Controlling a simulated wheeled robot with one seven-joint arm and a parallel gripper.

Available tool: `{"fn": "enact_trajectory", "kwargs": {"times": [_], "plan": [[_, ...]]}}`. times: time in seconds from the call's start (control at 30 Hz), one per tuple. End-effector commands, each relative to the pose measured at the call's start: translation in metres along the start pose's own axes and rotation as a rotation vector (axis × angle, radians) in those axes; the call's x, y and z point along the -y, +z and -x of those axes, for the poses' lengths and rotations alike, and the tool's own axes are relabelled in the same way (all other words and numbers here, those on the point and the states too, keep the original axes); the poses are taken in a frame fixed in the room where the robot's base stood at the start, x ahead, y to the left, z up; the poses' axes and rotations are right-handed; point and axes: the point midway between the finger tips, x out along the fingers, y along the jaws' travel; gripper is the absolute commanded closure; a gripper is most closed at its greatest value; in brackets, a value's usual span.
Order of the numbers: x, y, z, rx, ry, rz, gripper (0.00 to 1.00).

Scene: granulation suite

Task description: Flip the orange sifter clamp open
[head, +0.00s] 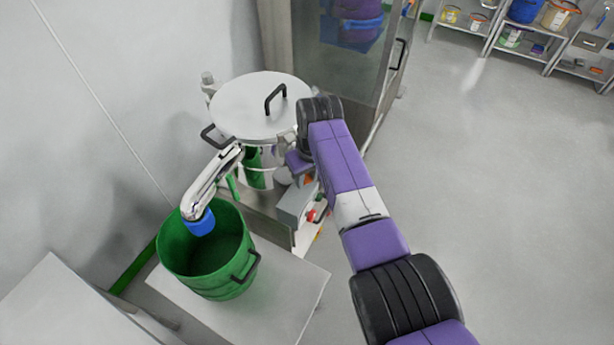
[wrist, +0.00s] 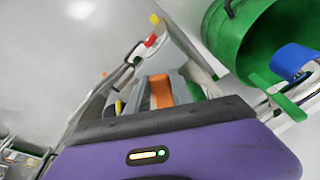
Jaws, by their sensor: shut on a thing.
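The sifter is a round silver drum with a flat grey lid (head: 262,106) and black handles, in the head view left of my arm. The orange clamp (wrist: 161,92) shows in the wrist view as a short upright orange piece between two grey fingers. My gripper (wrist: 162,84) is shut on it. In the head view my gripper (head: 299,164) is at the drum's right side, mostly covered by my own arm, and the clamp there cannot be made out clearly.
A green bin (head: 210,255) stands on a white table (head: 290,300) under the silver outlet pipe (head: 208,182) with its blue end. A glass-fronted cabinet (head: 340,60) is close behind the drum. Red and yellow parts (wrist: 151,40) stick out nearby. The floor at right is clear.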

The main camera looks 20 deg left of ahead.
Motion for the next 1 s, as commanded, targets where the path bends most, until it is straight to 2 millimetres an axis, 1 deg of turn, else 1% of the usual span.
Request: {"fn": "enact_trajectory", "kwargs": {"times": [0.03, 0.27, 0.3, 0.4, 0.67, 0.77, 0.87, 1.0], "plan": [[0.004, -0.021, 0.016, -0.051, 0.004, 0.008, 1.0], [0.004, -0.021, 0.016, -0.051, 0.004, 0.008, 1.0], [0.004, -0.021, 0.016, -0.051, 0.004, 0.008, 0.69], [0.003, -0.019, 0.015, -0.048, 0.004, 0.008, 0.51], [0.001, -0.015, 0.011, -0.038, 0.005, 0.006, 0.51], [0.001, -0.014, 0.013, -0.037, 0.005, 0.006, 0.51], [0.001, -0.015, 0.02, -0.038, 0.006, 0.006, 0.51], [0.001, -0.014, 0.039, -0.04, 0.006, 0.006, 0.51]]}}
